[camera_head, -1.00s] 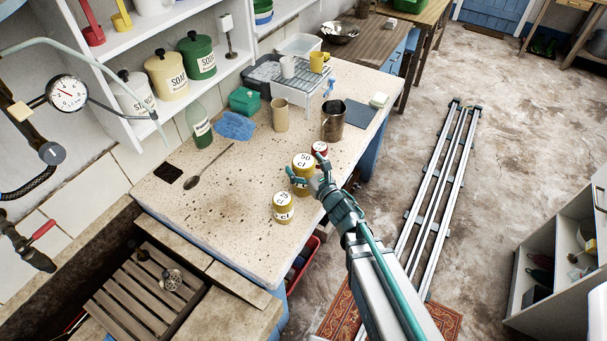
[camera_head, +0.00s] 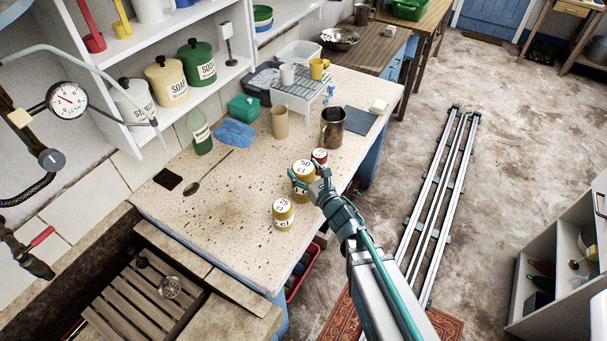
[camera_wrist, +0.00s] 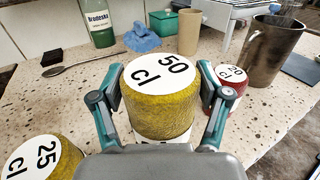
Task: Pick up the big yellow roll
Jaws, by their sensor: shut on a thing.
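The big yellow roll (camera_head: 301,172) has a white top marked "50 cl" and stands upright on the speckled stone counter (camera_head: 235,215). It also fills the middle of the wrist view (camera_wrist: 160,105). My gripper (camera_head: 302,180) is shut on it, with one finger on each side in the wrist view (camera_wrist: 158,112). A smaller yellow roll (camera_head: 283,214), marked "25 cl", stands nearer the front, apart from the gripper. A small red roll (camera_head: 320,157) with a white top stands just behind and to the right of the big one, close to my right finger in the wrist view.
A blue cloth (camera_head: 234,132), a green bottle (camera_head: 200,133) and a long spoon (camera_head: 205,174) are on the left. The counter's middle is clear, and its right edge is close.

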